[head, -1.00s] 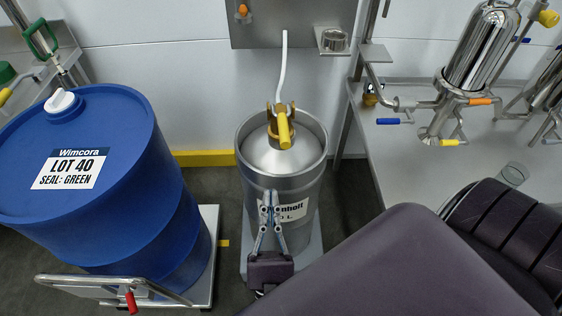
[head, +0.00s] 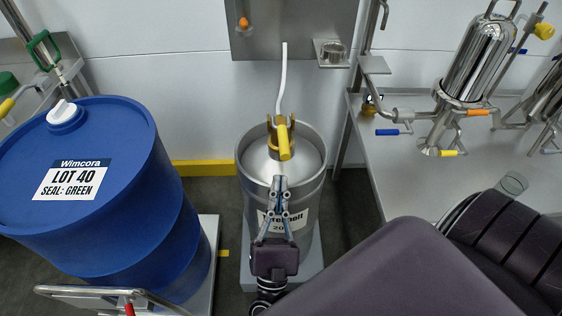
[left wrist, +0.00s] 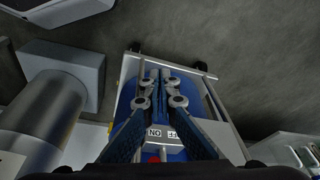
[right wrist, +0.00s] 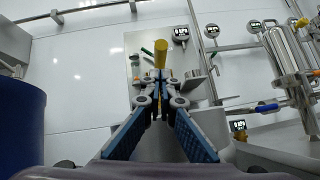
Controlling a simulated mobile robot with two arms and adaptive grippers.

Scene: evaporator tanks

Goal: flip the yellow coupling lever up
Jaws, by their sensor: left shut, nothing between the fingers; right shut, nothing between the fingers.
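The yellow coupling lever (head: 283,141) sits on the brass coupling (head: 271,128) on top of the steel keg (head: 252,160). In the head view it points toward me and slightly down. My right gripper (head: 279,183) is shut and empty, just in front of the lever's end, in front of the keg's near rim. In the right wrist view the lever's yellow end (right wrist: 160,54) shows just beyond the shut fingertips (right wrist: 158,76). I cannot tell whether they touch. My left gripper (left wrist: 155,75) is shut and empty in the left wrist view, above a cart; it is not in the head view.
A blue drum (head: 130,150) stands left of the keg on a cart with a rail handle (head: 95,290). A white hose (head: 282,80) rises from the coupling to a steel wall panel (head: 300,25). A bench (head: 400,180) with steel filter housings (head: 478,60) stands at right.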

